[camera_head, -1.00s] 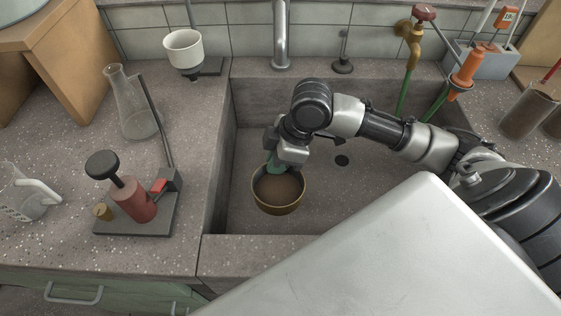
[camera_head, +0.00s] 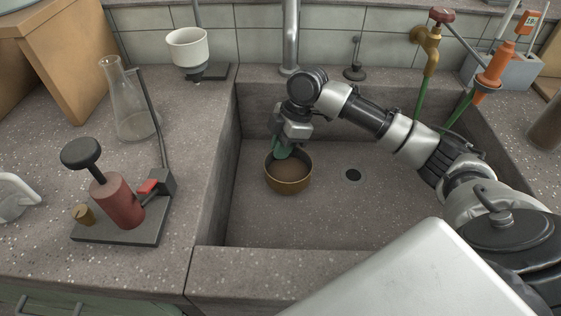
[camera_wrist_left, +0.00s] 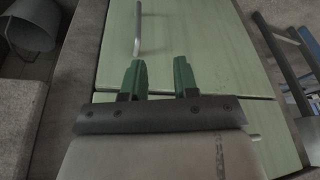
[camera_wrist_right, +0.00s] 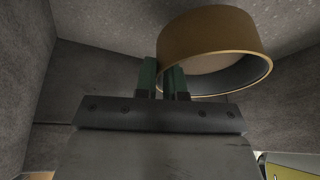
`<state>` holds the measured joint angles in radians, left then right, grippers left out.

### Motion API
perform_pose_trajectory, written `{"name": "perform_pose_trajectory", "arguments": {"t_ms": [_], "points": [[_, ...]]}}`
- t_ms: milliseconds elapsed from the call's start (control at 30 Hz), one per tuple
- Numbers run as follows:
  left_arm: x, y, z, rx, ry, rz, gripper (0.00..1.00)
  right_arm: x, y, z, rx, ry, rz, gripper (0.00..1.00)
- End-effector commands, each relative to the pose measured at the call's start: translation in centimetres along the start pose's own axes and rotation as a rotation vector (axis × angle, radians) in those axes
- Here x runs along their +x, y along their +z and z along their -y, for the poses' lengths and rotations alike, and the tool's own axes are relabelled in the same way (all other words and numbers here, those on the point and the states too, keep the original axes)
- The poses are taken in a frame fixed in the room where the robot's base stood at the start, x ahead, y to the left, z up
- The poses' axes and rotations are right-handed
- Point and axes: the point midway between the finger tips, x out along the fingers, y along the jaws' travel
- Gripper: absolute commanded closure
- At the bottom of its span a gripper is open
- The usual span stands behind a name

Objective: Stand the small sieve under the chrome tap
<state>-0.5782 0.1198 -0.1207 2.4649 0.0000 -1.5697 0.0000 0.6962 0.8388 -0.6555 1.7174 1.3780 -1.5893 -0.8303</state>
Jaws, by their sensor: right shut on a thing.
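The small sieve (camera_head: 289,184) is a round brass-coloured ring with a brownish mesh inside. It is in the sink, in the left half of the basin. My right gripper (camera_head: 282,152) is shut on its rim at the back left; the sieve also shows in the right wrist view (camera_wrist_right: 215,35), beyond the green fingers (camera_wrist_right: 163,78). Whether the sieve touches the sink floor I cannot tell. The chrome tap (camera_head: 290,40) rises behind the sink, behind my right gripper; its outlet is out of frame. My left gripper (camera_wrist_left: 159,82) is open and empty before green cabinet fronts.
The stone sink (camera_head: 300,228) has a dark drain (camera_head: 353,175) right of the sieve. A brass tap (camera_head: 430,45) with a green hose is at the back right. A glass flask (camera_head: 130,105), a red-bodied device (camera_head: 120,203) and a white cup (camera_head: 188,50) stand on the left bench.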

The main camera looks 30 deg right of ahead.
Motion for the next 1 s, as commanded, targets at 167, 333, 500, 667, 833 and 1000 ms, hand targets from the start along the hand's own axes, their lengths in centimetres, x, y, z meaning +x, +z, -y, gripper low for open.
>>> {"name": "perform_pose_trajectory", "arguments": {"t_ms": [167,333,500,667,833,1000], "points": [[-0.1,0.1,0.0,0.0,-0.001,-0.003,0.71,0.6,0.5,-1.1,0.0,0.0,-0.001,1.0],[0.7,0.4,0.0,0.0,-0.001,-0.003,0.71,2.6,1.4,-1.2,0.001,-0.002,0.0,1.0],[1.2,0.5,0.0,0.0,-0.001,-0.003,0.71,4.2,2.1,-1.3,0.0,0.0,0.001,1.0],[1.1,0.5,0.0,0.0,-0.001,-0.003,0.71,4.1,2.0,-1.3,0.0,0.001,0.0,1.0],[1.1,0.5,0.0,0.0,-0.001,-0.003,0.71,4.3,2.0,-1.2,0.0,0.0,0.001,0.85],[1.1,0.5,0.0,0.0,-0.001,-0.003,0.71,4.3,2.0,-1.2,0.0,0.0,0.001,0.65]]}}
